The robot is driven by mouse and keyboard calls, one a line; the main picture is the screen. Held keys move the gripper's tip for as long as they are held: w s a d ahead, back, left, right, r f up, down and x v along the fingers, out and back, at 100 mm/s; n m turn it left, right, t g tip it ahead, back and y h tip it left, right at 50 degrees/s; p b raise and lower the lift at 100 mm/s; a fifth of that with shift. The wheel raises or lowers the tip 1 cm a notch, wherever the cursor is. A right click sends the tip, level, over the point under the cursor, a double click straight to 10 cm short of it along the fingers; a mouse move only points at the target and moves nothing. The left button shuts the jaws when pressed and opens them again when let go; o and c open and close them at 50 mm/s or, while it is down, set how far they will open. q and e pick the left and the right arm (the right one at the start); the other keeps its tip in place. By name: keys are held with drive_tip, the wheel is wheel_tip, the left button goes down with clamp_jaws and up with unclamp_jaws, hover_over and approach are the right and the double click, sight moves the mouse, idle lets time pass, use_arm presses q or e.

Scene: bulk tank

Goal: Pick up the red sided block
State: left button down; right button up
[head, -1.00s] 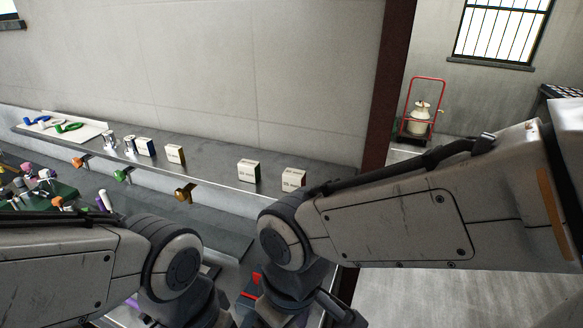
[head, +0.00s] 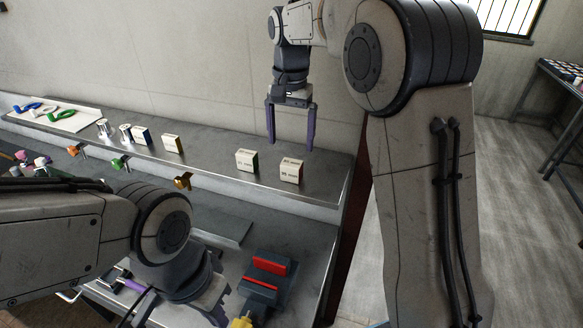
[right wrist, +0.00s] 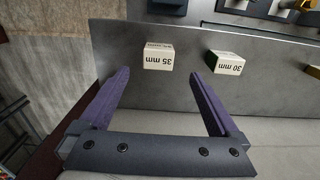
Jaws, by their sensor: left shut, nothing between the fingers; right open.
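The red sided block (head: 291,171) is the rightmost pale block on the grey shelf, near its right end. It has printing on its front and a dark red side face. In the right wrist view it is the block marked 35 mm (right wrist: 158,57). My right gripper (head: 290,143) is open and empty, with its purple fingers pointing down above and behind this block. In the right wrist view the block lies just beyond the fingertips (right wrist: 160,76), between their lines, apart from them.
A green sided block (head: 246,160) marked 30 mm (right wrist: 225,63) stands to the left. Orange sided (head: 172,143) and blue sided (head: 141,135) blocks and metal cylinders (head: 104,128) are farther left. A red-jawed vise (head: 266,275) sits on the lower bench. The shelf between blocks is clear.

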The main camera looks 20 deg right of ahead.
sight(291, 162)
wheel_tip(291, 162, down, 3)
drive_tip(key=shift+r, duration=0.1)
drive_tip(key=f+p, duration=0.1)
drive_tip(key=f, duration=0.1)
drive_tip(key=f+p, duration=0.1)
drive_tip(key=f, duration=0.1)
drive_tip(key=shift+s+d+f, duration=0.1)
drive_tip(key=shift+s, duration=0.1)
drive_tip(key=shift+f, duration=0.5)
drive_tip(key=c, duration=1.5)
